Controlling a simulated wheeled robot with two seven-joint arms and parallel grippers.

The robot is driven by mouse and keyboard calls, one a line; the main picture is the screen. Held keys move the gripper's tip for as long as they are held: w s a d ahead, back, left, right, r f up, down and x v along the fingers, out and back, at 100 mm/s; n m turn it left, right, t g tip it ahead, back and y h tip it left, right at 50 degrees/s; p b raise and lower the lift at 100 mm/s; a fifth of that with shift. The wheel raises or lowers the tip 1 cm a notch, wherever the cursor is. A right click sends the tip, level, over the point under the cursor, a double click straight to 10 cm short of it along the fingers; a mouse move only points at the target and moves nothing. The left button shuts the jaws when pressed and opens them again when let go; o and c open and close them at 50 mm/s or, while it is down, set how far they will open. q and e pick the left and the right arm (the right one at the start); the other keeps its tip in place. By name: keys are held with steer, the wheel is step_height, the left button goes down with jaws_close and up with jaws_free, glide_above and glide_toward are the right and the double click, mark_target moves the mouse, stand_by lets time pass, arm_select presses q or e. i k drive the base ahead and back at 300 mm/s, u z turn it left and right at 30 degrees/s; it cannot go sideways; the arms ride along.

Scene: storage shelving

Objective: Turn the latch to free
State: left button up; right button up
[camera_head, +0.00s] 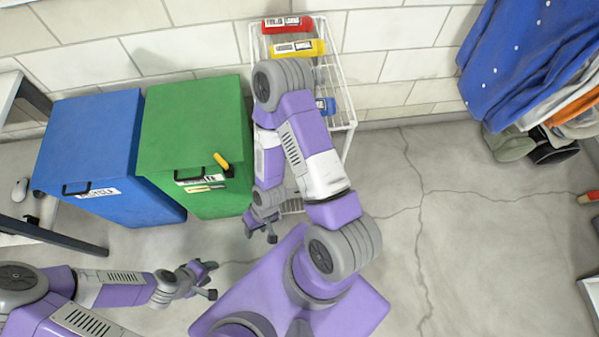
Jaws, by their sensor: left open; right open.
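The latch (222,163) is a small yellow lever on the front upper edge of the green bin (190,125), tilted. A white label and a second yellowish piece sit just below it on the bin's front. My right gripper (260,236) is open and empty, below and to the right of the latch and apart from it, near the bin's lower right side. My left gripper (211,280) is open and empty, lower in the view, over the floor in front of the bins. Neither gripper touches the latch.
A blue bin (90,145) stands left of the green one. A white wire rack (340,90) with red, yellow and blue items stands right of it, partly behind my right arm. A desk edge (50,235) is at left. Clothes (535,60) hang at right. Floor at right is mostly clear.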

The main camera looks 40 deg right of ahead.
mark_target(218, 158)
steer(key=z, duration=0.6)
steer(key=k, duration=1.35)
steer(key=u, duration=0.65)
steer(key=i, duration=1.5)
steer(key=z, duration=0.75)
